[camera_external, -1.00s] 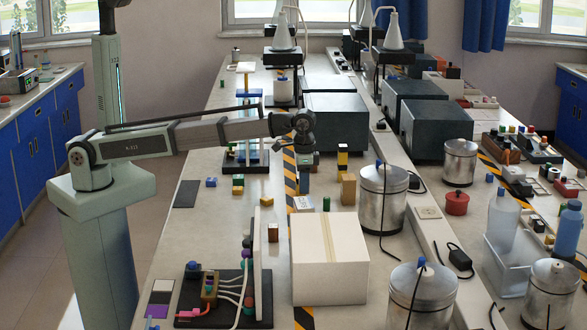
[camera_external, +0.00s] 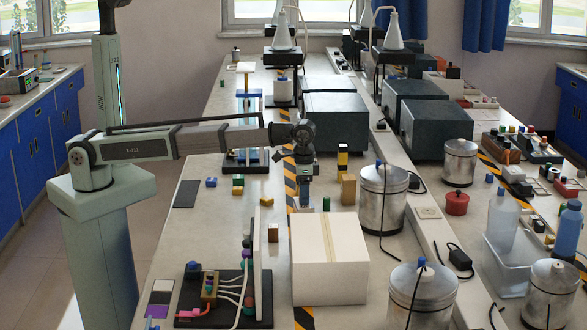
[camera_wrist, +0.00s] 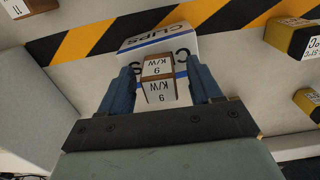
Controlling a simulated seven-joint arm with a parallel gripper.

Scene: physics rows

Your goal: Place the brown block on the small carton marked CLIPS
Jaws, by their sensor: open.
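The small white CLIPS carton (camera_wrist: 160,42), with blue stripes, lies beside the striped tape in the wrist view. The brown block (camera_wrist: 158,88), with white faces marked K/W 9, is between my fingers and in front of the carton's faces in that view. It appears to sit on the carton, but the contact underneath is hidden. My gripper (camera_wrist: 160,72) is open, with a finger on each side of the block and a narrow gap showing at each side. In the external view my gripper (camera_external: 304,200) is low over the bench and covers most of the carton and block.
A large closed carton (camera_external: 329,262) stands just in front of my gripper. A metal canister (camera_external: 382,200) and a tan block (camera_external: 348,190) are to the right. Another small brown block (camera_external: 272,232) stands to the front left.

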